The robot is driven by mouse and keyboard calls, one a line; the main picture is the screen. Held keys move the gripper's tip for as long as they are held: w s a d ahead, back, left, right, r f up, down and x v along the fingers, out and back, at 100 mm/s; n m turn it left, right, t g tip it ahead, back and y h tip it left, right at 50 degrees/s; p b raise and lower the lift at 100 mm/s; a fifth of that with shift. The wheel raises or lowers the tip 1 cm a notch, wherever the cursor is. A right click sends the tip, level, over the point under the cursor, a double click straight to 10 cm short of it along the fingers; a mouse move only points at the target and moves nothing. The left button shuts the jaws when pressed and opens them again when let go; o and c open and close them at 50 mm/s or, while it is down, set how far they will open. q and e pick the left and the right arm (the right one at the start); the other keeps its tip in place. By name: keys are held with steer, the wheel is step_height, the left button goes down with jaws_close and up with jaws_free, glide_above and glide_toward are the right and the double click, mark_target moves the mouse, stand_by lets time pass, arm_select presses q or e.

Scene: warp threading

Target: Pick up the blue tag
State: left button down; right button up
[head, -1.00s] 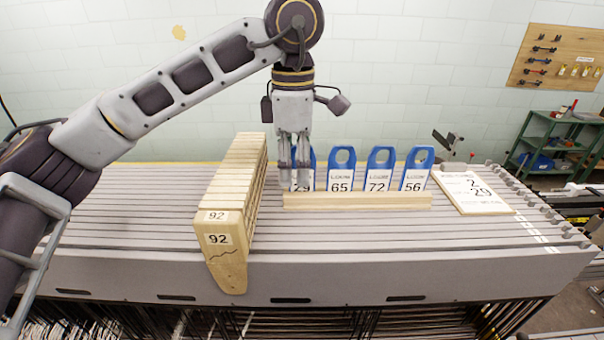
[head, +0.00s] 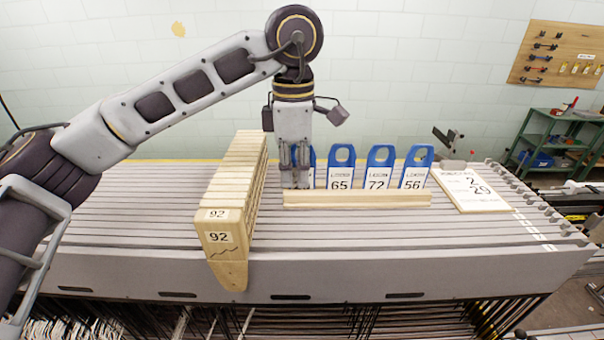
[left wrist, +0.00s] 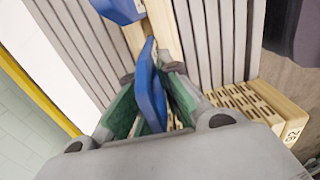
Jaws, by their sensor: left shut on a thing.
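Several blue tags with white number labels stand in a row in a wooden rack (head: 360,199) on the loom's slatted top. The leftmost blue tag (head: 312,168) is mostly hidden behind my left gripper (head: 296,184) in the head view. In the left wrist view that blue tag (left wrist: 150,90) stands between the green-padded fingers of my left gripper (left wrist: 152,108), which is shut on it. The tags marked 65 (head: 341,168), 72 (head: 379,168) and 56 (head: 416,168) stand to its right. My right gripper is out of view.
A long slotted wooden block marked 92 (head: 228,220) lies just left of the gripper. A white number board (head: 472,191) lies right of the rack. A green shelf (head: 552,140) stands at the back right.

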arm_select(q)
steer(key=shift+r, duration=0.1)
stand_by(0.3)
steer(key=shift+r, duration=4.9)
